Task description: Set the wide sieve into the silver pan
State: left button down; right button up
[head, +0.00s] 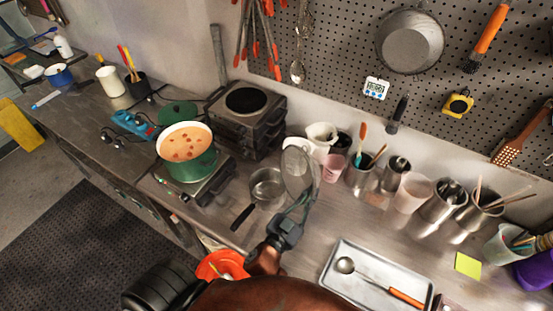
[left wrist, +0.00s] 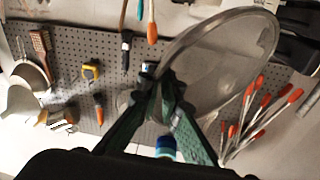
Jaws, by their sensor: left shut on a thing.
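The wide sieve (head: 298,168), a round grey mesh disc with a rim, is held tilted steeply up by my left gripper (head: 302,202). The gripper is shut on it at its lower edge. In the left wrist view the sieve (left wrist: 225,60) rises to the upper right from the closed fingers of the left gripper (left wrist: 160,88). The silver pan (head: 265,189) sits on the bench just left of the sieve, with its black handle toward the front edge. The sieve overlaps the pan's right side in the picture; I cannot tell whether they touch. My right gripper is out of view.
A green pot of orange liquid (head: 187,165) stands on a burner to the left. A dark hotplate stack (head: 247,115) is behind. Pink cup (head: 333,168) and several utensil-filled cans line the back right. A metal tray (head: 335,285) holds a ladle (head: 380,283). An orange bucket (head: 208,268) is below.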

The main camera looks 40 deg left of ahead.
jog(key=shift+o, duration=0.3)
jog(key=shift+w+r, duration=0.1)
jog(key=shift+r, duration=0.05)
pick_arm(q)
jog(key=s+a+m+g+h+p, duration=0.3)
jog(key=a+m+g+p, duration=0.4)
jog(key=a+m+p, duration=0.3)
jog(key=s+a+m+g+h+p, duration=0.25)
jog(key=a+m+g+p, duration=0.5)
jog(key=a+m, duration=0.4)
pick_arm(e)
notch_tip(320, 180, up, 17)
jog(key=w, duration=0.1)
pick_arm(q)
notch_tip(320, 180, down, 8)
jog(key=b, duration=0.8)
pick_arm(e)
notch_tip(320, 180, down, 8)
